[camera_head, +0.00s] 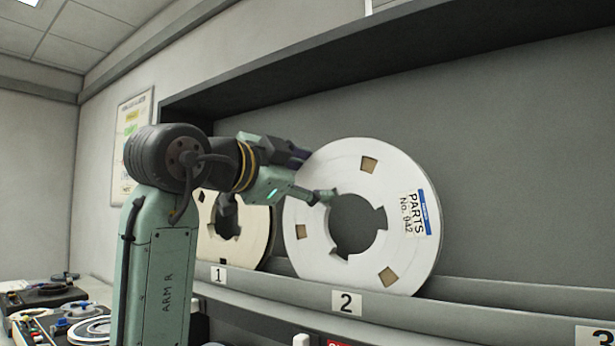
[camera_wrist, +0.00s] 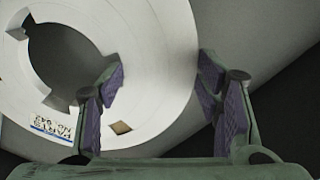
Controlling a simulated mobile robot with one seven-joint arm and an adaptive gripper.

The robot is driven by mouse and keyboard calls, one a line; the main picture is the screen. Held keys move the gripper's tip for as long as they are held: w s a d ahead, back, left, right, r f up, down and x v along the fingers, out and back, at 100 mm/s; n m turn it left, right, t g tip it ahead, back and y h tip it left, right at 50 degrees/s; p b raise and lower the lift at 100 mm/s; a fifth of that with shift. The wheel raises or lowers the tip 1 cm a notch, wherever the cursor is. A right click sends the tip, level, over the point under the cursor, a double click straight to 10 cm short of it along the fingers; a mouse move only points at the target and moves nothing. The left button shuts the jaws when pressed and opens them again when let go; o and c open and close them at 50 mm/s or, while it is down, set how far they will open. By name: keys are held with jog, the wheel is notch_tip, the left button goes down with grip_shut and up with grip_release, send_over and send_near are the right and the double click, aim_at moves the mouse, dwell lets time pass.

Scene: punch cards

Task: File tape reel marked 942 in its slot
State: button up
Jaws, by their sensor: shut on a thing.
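The white tape reel labelled PARTS No. 942 (camera_head: 395,255) stands upright, leaning a little, at the shelf spot over the number 2 plate (camera_head: 348,303). My gripper (camera_head: 318,178) is at the reel's upper left and is shut on the band between hub hole and rim. In the wrist view the reel (camera_wrist: 150,50) fills the upper left, with its label at lower left. One finger of my gripper (camera_wrist: 160,85) is at the hub hole and the other is at the outer rim. The reel's lower edge is at the shelf lip; whether it bears on the shelf I cannot tell.
Another reel (camera_head: 253,235) stands over the number 1 plate (camera_head: 219,274), partly behind my arm. The shelf over the number 3 plate (camera_head: 594,336) looks empty. A dark shelf top (camera_head: 400,55) overhangs. Equipment (camera_head: 50,300) crowds the lower left.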

jog(key=o, duration=1.7)
jog(key=shift+o, duration=0.2)
jog(key=shift+f, duration=0.15)
jog(key=c, duration=0.4)
jog(key=shift+o, duration=0.2)
jog(key=v, duration=1.2)
